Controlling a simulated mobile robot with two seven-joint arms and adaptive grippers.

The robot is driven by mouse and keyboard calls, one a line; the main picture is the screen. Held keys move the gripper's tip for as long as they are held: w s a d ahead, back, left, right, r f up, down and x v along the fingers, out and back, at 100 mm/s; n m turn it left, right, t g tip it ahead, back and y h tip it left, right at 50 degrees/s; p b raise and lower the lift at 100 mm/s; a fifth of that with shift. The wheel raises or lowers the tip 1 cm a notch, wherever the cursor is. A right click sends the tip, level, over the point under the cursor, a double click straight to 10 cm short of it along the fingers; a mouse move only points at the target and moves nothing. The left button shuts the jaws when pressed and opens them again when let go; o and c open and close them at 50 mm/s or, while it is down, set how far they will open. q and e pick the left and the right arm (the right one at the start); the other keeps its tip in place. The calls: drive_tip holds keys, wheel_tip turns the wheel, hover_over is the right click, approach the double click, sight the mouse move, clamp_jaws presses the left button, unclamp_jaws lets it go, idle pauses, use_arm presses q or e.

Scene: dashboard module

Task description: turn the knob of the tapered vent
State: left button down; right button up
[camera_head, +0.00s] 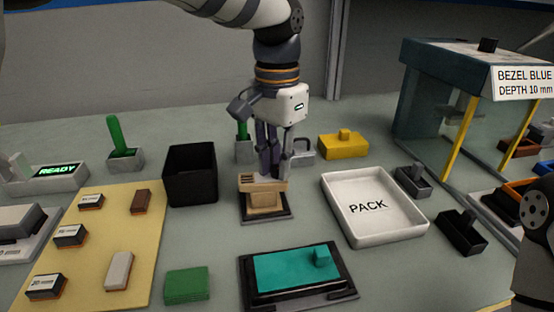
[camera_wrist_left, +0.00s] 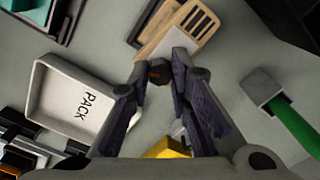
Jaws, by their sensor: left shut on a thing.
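The tapered vent (camera_head: 264,201) is a tan block on a dark square base in the middle of the table. In the left wrist view the vent (camera_wrist_left: 187,22) shows dark slots at one end and a pale strip. My left gripper (camera_head: 272,172) points down at the vent from above. In the left wrist view its fingertips (camera_wrist_left: 161,66) are closed around a small dark brown knob (camera_wrist_left: 157,73) at the vent's near end. The fingers hide part of the knob. My right gripper is out of view; only part of my right arm shows at the right edge.
A black open box (camera_head: 190,175) stands left of the vent, and a white PACK tray (camera_head: 412,235) lies to its right. A teal plate (camera_head: 290,272) on a black base is in front. Behind are a yellow block (camera_head: 343,146) and a green-handled piece (camera_head: 243,150).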

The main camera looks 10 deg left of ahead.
sight(277, 167)
use_arm(q)
drive_tip(key=shift+m, duration=1.9)
drive_tip(key=c, duration=1.5)
unclamp_jaws()
drive_tip(key=shift+o, duration=0.2)
wheel_tip(277, 167, up, 12)
